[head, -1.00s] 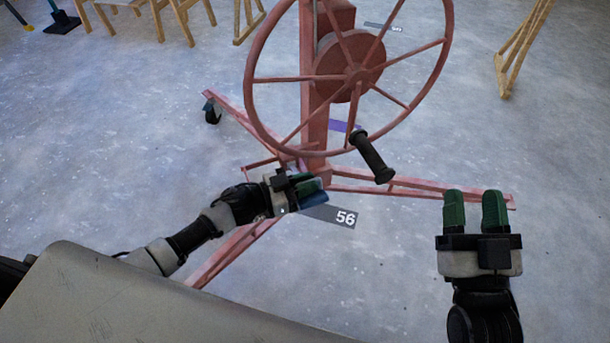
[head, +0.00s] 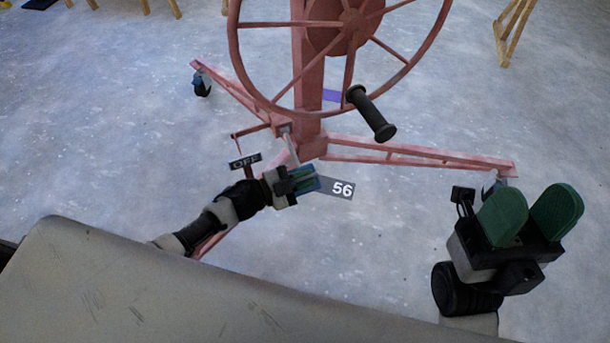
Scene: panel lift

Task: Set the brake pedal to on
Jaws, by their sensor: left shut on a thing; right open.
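The red panel lift (head: 308,95) stands ahead, with its mast, large handwheel and low legs. A small dark sign reading OFF (head: 245,160) sits by a thin red bar at the mast's foot, on the left. I cannot clearly make out the brake pedal; my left arm covers part of that area. My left gripper (head: 312,183) is just in front of the mast's foot, right of the sign. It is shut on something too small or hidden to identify. My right gripper (head: 535,205) is open and empty at the right, apart from the lift.
The handwheel's black handle (head: 372,114) sticks out above the lift's right leg. A tag reading 56 (head: 342,190) shows just right of my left gripper. A caster (head: 202,85) ends the far left leg. A wooden trestle (head: 513,35) stands back right. Floor between is clear.

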